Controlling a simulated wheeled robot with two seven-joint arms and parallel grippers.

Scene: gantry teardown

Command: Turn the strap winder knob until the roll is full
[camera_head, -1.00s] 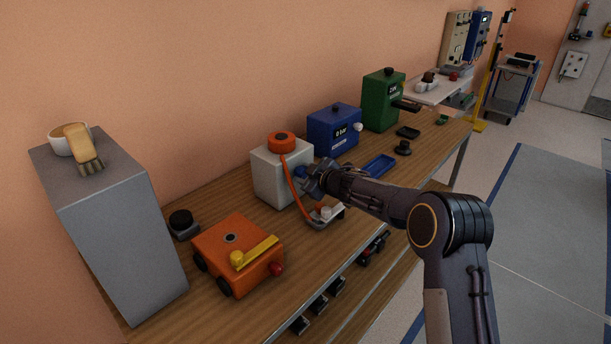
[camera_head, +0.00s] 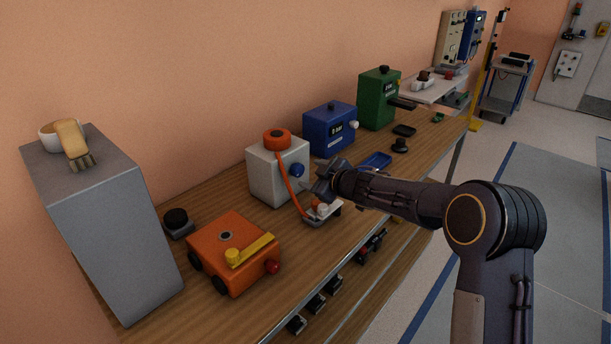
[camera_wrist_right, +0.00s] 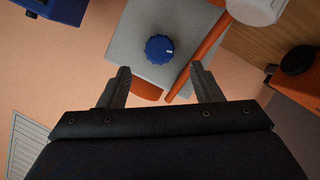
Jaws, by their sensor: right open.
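The strap winder is a white box (camera_head: 264,178) on the wooden bench, with an orange roll (camera_head: 277,139) on top and an orange strap (camera_head: 291,184) running down its front. Its blue knob (camera_head: 296,170) is on the front face; the knob also shows in the right wrist view (camera_wrist_right: 159,49) with a pale mark on its right side. My right gripper (camera_head: 320,187) is in front of the knob and apart from it. In the right wrist view the two fingers (camera_wrist_right: 160,82) are spread and empty, with the knob beyond them. My left gripper is not in view.
An orange box (camera_head: 232,251) with a yellow lever stands left of the winder. A blue box (camera_head: 329,129) and a green box (camera_head: 379,99) stand to its right. A small tray (camera_head: 322,217) lies below my gripper. A grey cabinet (camera_head: 105,230) stands at far left.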

